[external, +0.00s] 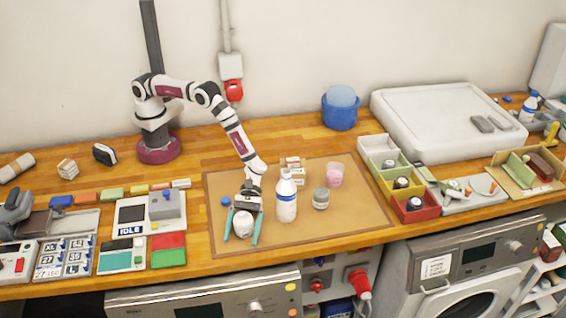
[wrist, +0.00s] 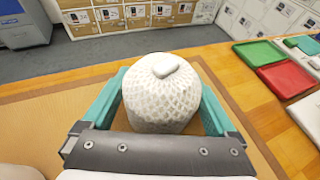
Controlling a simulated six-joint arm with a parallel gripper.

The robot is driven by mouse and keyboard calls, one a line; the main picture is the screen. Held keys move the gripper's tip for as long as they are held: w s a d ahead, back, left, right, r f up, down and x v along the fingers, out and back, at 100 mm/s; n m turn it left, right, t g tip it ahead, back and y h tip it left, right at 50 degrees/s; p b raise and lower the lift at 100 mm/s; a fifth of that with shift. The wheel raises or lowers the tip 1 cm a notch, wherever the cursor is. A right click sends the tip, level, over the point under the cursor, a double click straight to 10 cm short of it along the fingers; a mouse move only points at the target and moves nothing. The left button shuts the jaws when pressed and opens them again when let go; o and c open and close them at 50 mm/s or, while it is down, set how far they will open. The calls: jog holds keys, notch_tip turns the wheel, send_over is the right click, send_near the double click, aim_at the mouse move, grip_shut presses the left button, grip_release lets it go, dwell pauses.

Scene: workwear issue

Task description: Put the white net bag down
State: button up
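The white net bag (external: 243,224) is a rounded, full bundle with a diamond mesh and a small knob on top. It is between the teal fingers of my gripper (external: 242,238), over the front left part of the brown mat (external: 345,235). In the wrist view, the bag (wrist: 160,95) fills the space between the fingers of my gripper (wrist: 165,100), which press against both its sides. The bag's underside is hidden, and I cannot tell whether it touches the mat.
A white bottle (external: 287,198) with a blue label, a grey-lidded jar (external: 321,199) and a pink cup (external: 335,175) stand right of my gripper. Green and red trays (external: 168,257) lie to the left. Coloured bins (external: 415,212) stand right of the mat. The mat's front right is clear.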

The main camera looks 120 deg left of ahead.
jog(key=shift+o, duration=0.2)
jog(key=shift+r, duration=0.1)
jog(key=v, duration=1.2)
jog(key=s+d+r+m+g+y, duration=0.1)
jog(key=s+r+m+g+y, duration=0.2)
jog(key=s+r+m, duration=0.6)
jog(key=s+r+m+g+y, duration=0.2)
jog(key=s+r+m+g, duration=0.35)
jog(key=s, duration=0.65)
jog(key=s+a+r+m+t+y, duration=0.1)
jog(key=s+a+m+y, duration=0.3)
jog(key=s+a+m, duration=0.2)
jog(key=s+a+r+m+t+y, duration=0.1)
jog(key=s+a+m+y, duration=0.4)
jog(key=s, duration=0.6)
jog(key=shift+a+r+m+t, duration=0.4)
jog(key=shift+a+m+t, duration=0.3)
jog(key=shift+m, duration=0.55)
